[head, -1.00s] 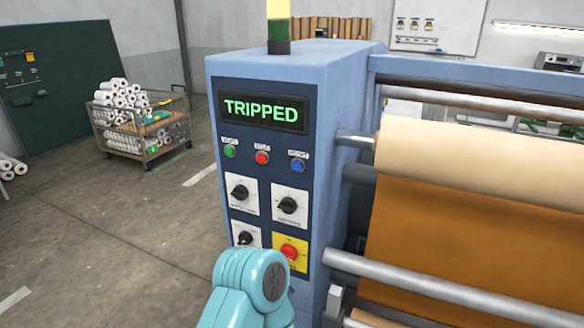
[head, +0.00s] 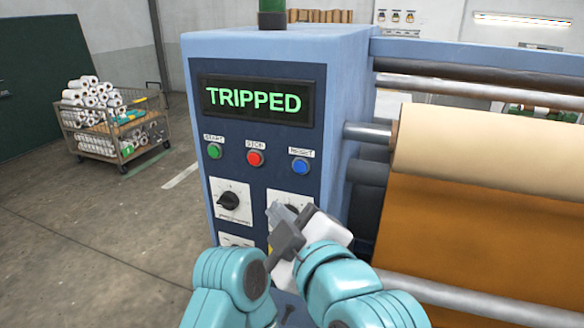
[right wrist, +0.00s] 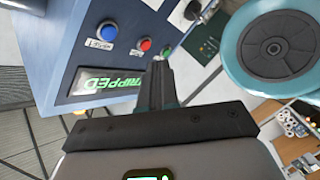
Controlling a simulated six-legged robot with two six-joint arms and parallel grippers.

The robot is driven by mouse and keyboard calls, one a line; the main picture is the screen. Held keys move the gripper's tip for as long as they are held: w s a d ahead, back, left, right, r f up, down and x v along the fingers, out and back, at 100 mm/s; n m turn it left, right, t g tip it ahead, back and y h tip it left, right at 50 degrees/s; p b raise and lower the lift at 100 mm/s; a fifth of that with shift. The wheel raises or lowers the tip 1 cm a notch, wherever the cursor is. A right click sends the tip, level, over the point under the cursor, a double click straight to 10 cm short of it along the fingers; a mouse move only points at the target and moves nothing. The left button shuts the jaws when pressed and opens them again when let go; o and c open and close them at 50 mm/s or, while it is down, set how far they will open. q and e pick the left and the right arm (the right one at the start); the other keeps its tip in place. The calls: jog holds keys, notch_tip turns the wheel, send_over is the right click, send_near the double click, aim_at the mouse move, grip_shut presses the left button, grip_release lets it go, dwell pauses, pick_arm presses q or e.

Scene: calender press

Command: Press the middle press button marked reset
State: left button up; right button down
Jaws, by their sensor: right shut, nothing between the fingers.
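The control panel (head: 218,175) has a row of three buttons: green (head: 214,151) on the left, red (head: 255,158) in the middle, blue (head: 301,167) on the right. The label (head: 301,153) above the blue button seems to read RESET; the middle red one's seems to read STOP. The display (head: 254,101) reads TRIPPED. My right gripper (head: 277,211) is shut and empty, below the button row, over the right-hand dial. In the right wrist view its closed fingertips (right wrist: 160,64) overlap the display, near the red (right wrist: 145,44) and green buttons; the blue button (right wrist: 107,30) is farther left.
A black dial (head: 231,202) sits below the green button; lower controls are mostly hidden by my arm. Rollers with a cream roll (head: 480,145) and brown sheet (head: 470,225) stand right of the cabinet. A cart of white rolls (head: 105,125) stands left, with open floor between.

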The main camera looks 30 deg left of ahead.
aim_at(300, 167)
jog(key=shift+n+y, duration=0.3)
jog(key=w+p, duration=0.2)
jog(key=w+a+r+p, duration=0.1)
jog(key=w+p, duration=0.1)
jog(key=w+a+r+p, duration=0.1)
jog(key=w+p, duration=0.2)
jog(key=shift+a, duration=0.1)
dwell(1.1)
jog(key=shift+w+f, duration=0.1)
